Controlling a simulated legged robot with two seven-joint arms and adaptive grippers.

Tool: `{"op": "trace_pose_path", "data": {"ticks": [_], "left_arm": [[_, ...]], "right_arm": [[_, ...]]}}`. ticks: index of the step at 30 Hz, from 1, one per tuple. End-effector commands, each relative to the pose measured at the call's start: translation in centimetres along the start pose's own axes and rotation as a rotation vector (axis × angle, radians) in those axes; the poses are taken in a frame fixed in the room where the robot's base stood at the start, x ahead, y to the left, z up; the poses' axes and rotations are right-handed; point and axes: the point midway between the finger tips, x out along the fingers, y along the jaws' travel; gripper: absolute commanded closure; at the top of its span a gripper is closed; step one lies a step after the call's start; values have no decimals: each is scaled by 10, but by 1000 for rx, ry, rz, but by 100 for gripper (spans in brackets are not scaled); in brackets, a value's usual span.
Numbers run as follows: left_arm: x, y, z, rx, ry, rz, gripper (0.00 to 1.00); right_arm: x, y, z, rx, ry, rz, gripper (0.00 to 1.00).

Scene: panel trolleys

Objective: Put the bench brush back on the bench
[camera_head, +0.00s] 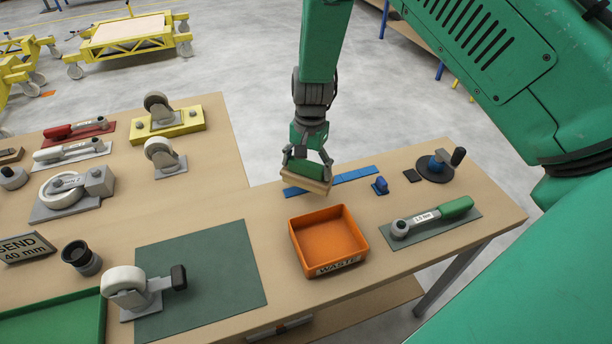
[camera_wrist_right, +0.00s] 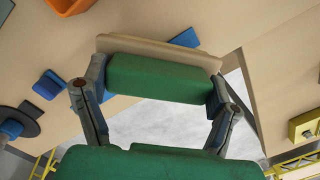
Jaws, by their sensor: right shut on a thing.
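The bench brush (camera_head: 313,184) has a green body and a pale beige bristle side. My right gripper (camera_head: 308,160) is shut on it and holds it just beyond the orange waste bin, over or close to the long blue strip (camera_head: 348,178) on the bench (camera_head: 290,222). The head view does not show clearly whether the brush touches the bench. In the right wrist view the brush (camera_wrist_right: 160,78) lies across between both fingers, with its pale side away from the palm. Part of the blue strip (camera_wrist_right: 186,38) shows behind it. My left gripper is not in view.
The orange waste bin (camera_head: 327,240) stands in front of the brush. A green mat (camera_head: 215,275) and casters lie left.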

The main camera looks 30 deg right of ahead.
Motion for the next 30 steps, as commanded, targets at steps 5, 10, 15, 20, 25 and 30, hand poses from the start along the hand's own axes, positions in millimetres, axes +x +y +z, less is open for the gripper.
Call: {"op": "trace_pose_path", "data": {"ticks": [5, 10, 15, 20, 25, 30], "left_arm": [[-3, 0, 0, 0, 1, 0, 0], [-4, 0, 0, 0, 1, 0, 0], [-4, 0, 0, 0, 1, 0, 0], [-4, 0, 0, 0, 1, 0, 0], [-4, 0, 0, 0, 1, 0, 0], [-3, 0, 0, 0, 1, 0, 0]], "right_arm": [[19, 1, 0, -1, -2, 1, 56], [37, 0, -2, -2, 0, -1, 56], [37, 0, -2, -2, 1, -2, 56], [37, 1, -2, -2, 0, -1, 0], [36, 0, -2, -2, 0, -1, 0], [24, 0, -3, -3, 2, -3, 0]]}}
